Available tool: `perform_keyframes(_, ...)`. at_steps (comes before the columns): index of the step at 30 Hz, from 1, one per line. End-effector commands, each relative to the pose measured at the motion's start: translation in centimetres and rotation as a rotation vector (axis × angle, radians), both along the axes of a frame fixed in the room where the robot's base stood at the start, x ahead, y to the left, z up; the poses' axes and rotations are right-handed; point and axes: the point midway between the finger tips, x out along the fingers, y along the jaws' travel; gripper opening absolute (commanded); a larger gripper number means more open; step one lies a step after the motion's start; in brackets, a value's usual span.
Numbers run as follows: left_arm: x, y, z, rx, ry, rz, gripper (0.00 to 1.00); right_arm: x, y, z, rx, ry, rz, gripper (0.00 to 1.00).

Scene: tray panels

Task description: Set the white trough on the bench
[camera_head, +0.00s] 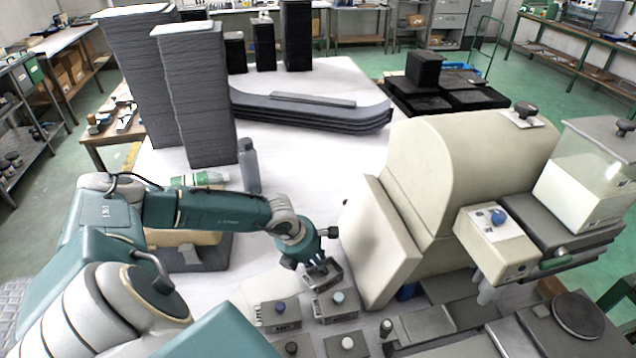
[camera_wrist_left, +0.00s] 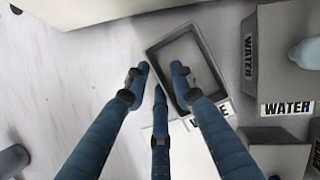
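A small open trough with a pale inside and grey rim (camera_wrist_left: 213,58) lies under my left gripper (camera_wrist_left: 160,82) in the left wrist view. Its front label is partly hidden by a finger; I cannot read it fully. In the head view the small grey trough (camera_head: 326,276) is just below my left gripper (camera_head: 316,266), partly covered by it. The gripper's three fingers are spread at the trough's near left side, with one tip beside the left rim and one over the inside. I cannot tell whether they touch it. My right gripper is out of view.
A large cream machine (camera_head: 470,160) is at the right. A grey bottle (camera_head: 249,165) stands behind my left arm. The white bench (camera_head: 300,165) has clear room behind.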

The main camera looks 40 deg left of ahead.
Motion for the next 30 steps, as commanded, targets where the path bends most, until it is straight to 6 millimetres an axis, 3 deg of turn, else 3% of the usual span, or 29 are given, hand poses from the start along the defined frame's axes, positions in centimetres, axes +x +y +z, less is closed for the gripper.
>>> perform_keyframes(7, -0.7, 0.3, 1.6, 0.002, 0.0, 0.0, 0.25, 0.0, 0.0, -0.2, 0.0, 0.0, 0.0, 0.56)
perform_keyframes(21, -4.0, 1.0, 10.0, 0.004, 0.0, 0.001, 0.25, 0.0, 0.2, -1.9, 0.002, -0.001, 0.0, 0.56)
perform_keyframes(30, -4.5, 0.9, 11.3, 0.0, 0.001, -0.001, 0.25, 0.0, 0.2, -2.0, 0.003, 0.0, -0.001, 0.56)
